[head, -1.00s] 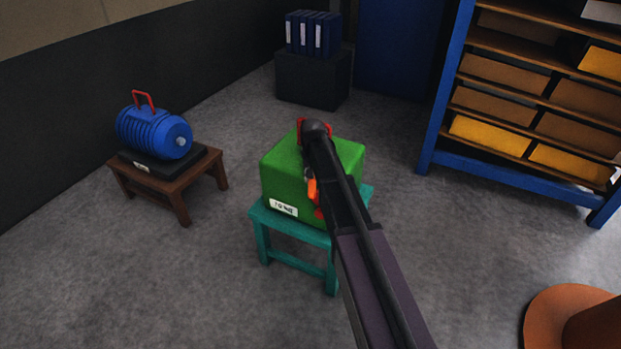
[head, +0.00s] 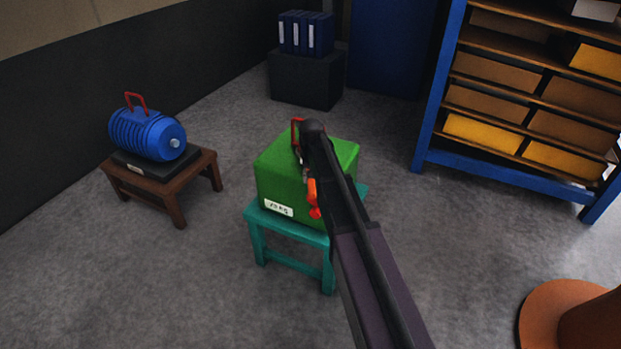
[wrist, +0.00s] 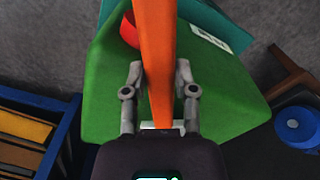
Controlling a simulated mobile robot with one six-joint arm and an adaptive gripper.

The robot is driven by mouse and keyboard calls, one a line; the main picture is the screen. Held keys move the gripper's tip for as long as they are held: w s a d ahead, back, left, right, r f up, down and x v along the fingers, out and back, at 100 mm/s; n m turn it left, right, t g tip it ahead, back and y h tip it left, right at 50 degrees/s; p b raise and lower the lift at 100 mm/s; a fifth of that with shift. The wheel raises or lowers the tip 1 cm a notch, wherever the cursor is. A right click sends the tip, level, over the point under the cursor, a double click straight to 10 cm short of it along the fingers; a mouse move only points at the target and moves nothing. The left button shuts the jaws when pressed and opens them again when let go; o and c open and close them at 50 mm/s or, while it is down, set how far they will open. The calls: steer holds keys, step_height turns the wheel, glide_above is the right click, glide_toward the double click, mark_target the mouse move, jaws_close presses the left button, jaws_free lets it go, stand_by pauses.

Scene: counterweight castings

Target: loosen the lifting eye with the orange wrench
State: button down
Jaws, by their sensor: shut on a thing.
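The green casting (head: 285,180) with a white label stands on a teal stool (head: 262,240) in the head view. A red loop (head: 296,130) rises at its back edge, partly behind my arm. My gripper (wrist: 159,78) is shut on the orange wrench (wrist: 155,40), one finger on each side, above the casting. The wrench also shows beside my arm in the head view (head: 312,190). A curved red piece (wrist: 128,32) lies beside the wrench in the wrist view, partly hidden by it. I cannot tell whether the wrench touches it.
A blue motor (head: 145,135) with a red handle sits on a brown stool (head: 180,205) at the left. Blue shelving (head: 430,120) stands at the right. A dark cabinet (head: 305,80) with binders is behind. An orange-brown round object (head: 545,315) is at lower right.

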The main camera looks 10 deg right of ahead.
steer(key=shift+d, duration=0.2)
steer(key=shift+d+n, duration=0.5)
steer(key=shift+d, duration=0.2)
steer(key=shift+d, duration=0.35)
steer(key=shift+d+n, duration=0.6)
steer(key=shift+d, duration=0.1)
stand_by(0.5)
steer(key=shift+d, duration=0.3)
steer(key=shift+w+d+n, duration=0.1)
steer(key=shift+d+n, duration=0.5)
steer(key=shift+w+d, duration=0.1)
steer(key=shift+d, duration=0.3)
steer(key=shift+w+d+n, duration=0.1)
steer(key=shift+d+n, duration=0.25)
steer(key=shift+n, duration=0.05)
